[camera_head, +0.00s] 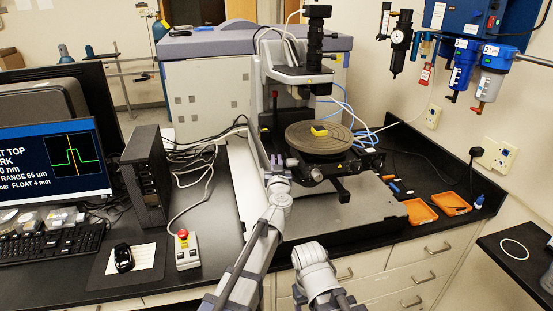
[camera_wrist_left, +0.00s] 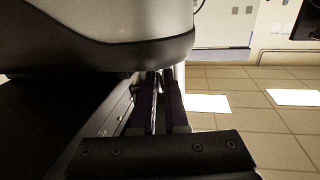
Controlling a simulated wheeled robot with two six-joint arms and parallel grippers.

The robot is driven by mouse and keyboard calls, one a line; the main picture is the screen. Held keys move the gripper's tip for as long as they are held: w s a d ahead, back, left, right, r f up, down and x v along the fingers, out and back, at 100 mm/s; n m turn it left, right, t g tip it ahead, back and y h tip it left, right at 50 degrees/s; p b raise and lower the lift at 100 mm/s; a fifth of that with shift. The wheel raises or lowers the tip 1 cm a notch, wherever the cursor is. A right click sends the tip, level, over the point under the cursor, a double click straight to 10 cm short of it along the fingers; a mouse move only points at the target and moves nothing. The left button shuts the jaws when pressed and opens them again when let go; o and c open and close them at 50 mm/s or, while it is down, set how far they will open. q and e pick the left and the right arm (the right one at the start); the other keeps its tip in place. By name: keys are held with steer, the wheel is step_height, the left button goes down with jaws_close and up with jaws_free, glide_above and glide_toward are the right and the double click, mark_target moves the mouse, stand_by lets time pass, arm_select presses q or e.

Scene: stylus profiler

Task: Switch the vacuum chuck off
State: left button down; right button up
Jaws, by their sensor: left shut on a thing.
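The stylus profiler stands at the back of the bench. Its round dark chuck (camera_head: 305,143) carries a small yellow square sample (camera_head: 319,131). My left gripper (camera_head: 276,162) is at the left front side of the profiler's stage, beside and below the chuck. In the left wrist view its two dark fingers (camera_wrist_left: 163,80) are close together, shut on a thin part between them. That part is mostly hidden, so I cannot tell which it is. A grey rounded housing (camera_wrist_left: 120,25) lies close over the fingers. My right arm shows at the bottom; its gripper does not.
A control box with a red button (camera_head: 186,250) and a black computer tower (camera_head: 146,177) stand left. Orange trays (camera_head: 450,203) and small items lie right of the profiler. Blue filters (camera_head: 463,66) hang on the right wall. Cables run behind the tower.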

arm_select(q)
steer(key=c, duration=1.2)
jaws_free()
steer(key=shift+s, duration=0.1)
steer(key=s, duration=0.5)
steer(key=s+d, duration=0.1)
steer(key=s, duration=0.1)
steer(key=shift+s+f, duration=0.15)
steer(key=shift+s, duration=0.15)
